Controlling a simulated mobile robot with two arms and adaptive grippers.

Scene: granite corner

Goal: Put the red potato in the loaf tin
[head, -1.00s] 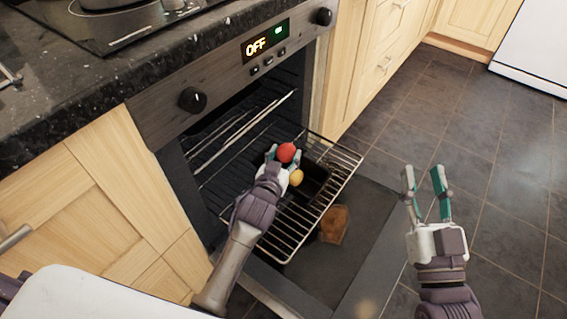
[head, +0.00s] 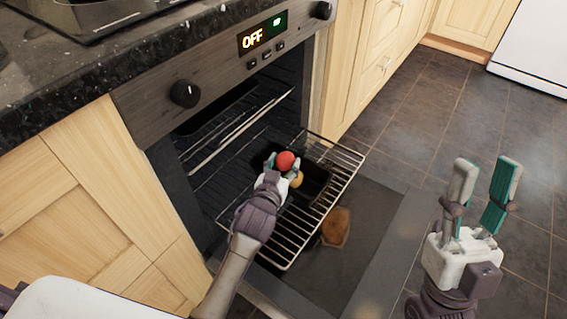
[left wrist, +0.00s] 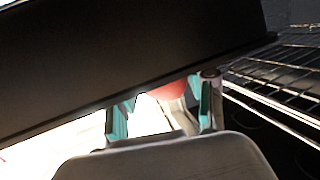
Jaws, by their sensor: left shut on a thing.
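The red potato (head: 285,160) is between the fingers of my left gripper (head: 282,170), which is shut on it. The potato is over the dark loaf tin (head: 317,184), which rests on the pulled-out oven rack. Whether the potato touches the tin cannot be told. A yellow round thing (head: 297,180) shows just beside my left gripper, at the tin. In the left wrist view, a dark slab hides much of the red potato (left wrist: 170,90) and the fingertips. My right gripper (head: 486,180) is open and empty at the right.
The wire rack (head: 340,160) sticks out of the open oven. A brown lump (head: 335,226) shows below the rack, over the lowered oven door (head: 360,250). The granite counter (head: 60,90) is at upper left. Tiled floor (head: 420,110) is free at the right.

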